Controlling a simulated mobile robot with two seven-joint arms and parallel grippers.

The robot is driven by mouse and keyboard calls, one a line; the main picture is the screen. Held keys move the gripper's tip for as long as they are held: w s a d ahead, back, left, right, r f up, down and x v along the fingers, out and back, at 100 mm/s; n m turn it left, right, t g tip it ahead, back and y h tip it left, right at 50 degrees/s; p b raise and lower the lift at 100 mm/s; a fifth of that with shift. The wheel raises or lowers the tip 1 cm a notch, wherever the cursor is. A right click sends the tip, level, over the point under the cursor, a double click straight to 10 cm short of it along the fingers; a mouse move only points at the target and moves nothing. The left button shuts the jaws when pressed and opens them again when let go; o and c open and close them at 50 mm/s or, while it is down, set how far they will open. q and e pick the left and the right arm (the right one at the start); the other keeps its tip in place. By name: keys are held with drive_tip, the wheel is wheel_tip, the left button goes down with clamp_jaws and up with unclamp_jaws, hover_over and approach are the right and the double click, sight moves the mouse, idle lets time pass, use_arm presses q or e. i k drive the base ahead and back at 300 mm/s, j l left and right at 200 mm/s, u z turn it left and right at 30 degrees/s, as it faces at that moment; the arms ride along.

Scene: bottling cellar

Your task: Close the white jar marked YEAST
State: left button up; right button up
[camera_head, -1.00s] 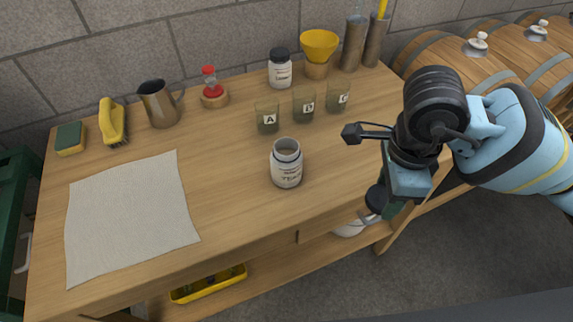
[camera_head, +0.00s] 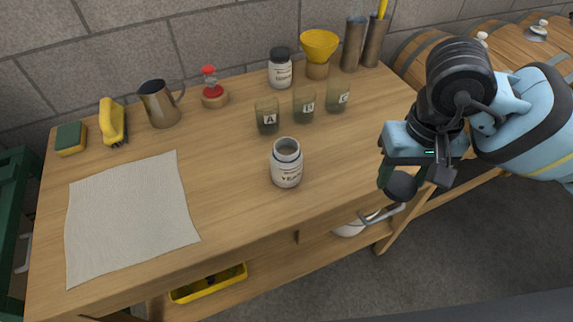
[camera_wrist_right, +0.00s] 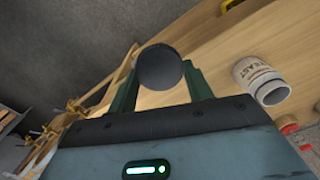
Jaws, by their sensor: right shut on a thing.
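The white jar marked YEAST (camera_head: 286,170) stands upright and open on the wooden bench (camera_head: 235,150); no lid is on its mouth. The jar also shows at the right of the right wrist view (camera_wrist_right: 260,82). My right gripper (camera_head: 399,181) is shut on a round black lid (camera_wrist_right: 160,68), which sits between its two fingers. In the head view the lid shows dark below the gripper (camera_head: 402,187), near the bench's right front edge and well to the right of the jar. My left gripper is not in view.
Three small glasses marked with letters (camera_head: 267,118) stand behind the jar. A closed white jar with a black lid (camera_head: 280,70) and a yellow funnel (camera_head: 319,46) are at the back. A pale cloth (camera_head: 130,215) lies at left. Bench between jar and gripper is clear.

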sight(286, 163)
drive_tip(key=i+l, duration=0.1)
drive_tip(key=l, duration=0.55)
drive_tip(key=i+l, duration=0.1)
drive_tip(key=l, duration=0.5)
drive_tip(key=i+l, duration=0.1)
drive_tip(key=l, duration=0.55)
drive_tip(key=u, duration=1.25)
